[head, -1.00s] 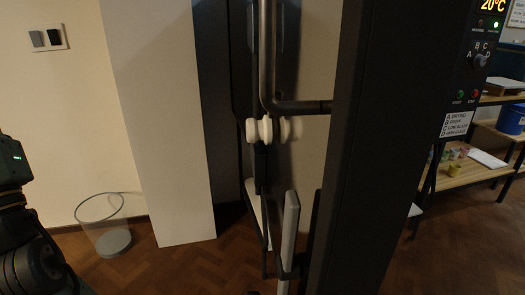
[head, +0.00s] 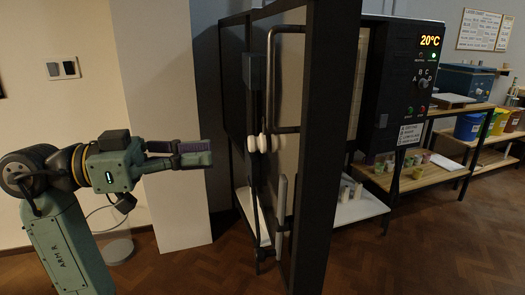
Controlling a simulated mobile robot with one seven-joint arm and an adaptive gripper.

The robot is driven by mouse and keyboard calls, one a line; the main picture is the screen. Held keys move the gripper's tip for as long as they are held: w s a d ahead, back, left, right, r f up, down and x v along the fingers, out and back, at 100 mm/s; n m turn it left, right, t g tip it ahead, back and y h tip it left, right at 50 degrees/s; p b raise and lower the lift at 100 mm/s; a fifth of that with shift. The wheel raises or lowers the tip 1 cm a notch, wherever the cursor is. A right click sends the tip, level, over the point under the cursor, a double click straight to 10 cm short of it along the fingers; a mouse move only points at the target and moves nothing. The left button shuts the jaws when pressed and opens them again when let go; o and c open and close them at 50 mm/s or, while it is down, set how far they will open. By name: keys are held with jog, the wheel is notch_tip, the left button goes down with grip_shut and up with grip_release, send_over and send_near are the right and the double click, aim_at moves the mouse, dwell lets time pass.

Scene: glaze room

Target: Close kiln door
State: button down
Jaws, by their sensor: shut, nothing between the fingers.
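The kiln door (head: 332,130) stands open, seen nearly edge-on as a tall dark frame in the middle of the head view. Its bent metal handle bar (head: 271,75) and white round knobs (head: 265,144) are on its left-facing side. My gripper (head: 207,153) is shut and empty, pointing right. It appears left of the knobs and handle, with a visible gap in the picture; the depth between them is unclear.
A white upright panel (head: 165,110) stands behind my gripper. A wire bin (head: 117,248) is on the floor at left, partly hidden by my arm. Shelves with pots (head: 440,172) and coloured buckets (head: 468,126) are at right. The wooden floor (head: 420,250) at front right is clear.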

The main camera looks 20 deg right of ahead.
aim_at(304, 150)
jog(key=d+p, duration=0.1)
jog(key=d, duration=0.3)
jog(key=s+d+p, duration=0.1)
jog(key=d, duration=0.3)
jog(key=d+p, duration=0.2)
jog(key=d, duration=0.2)
jog(key=shift+s+d, duration=0.2)
jog(key=shift+d, duration=0.15)
jog(key=shift+s+d, duration=0.1)
jog(key=shift+d, duration=0.5)
jog(key=shift+d+f, duration=0.1)
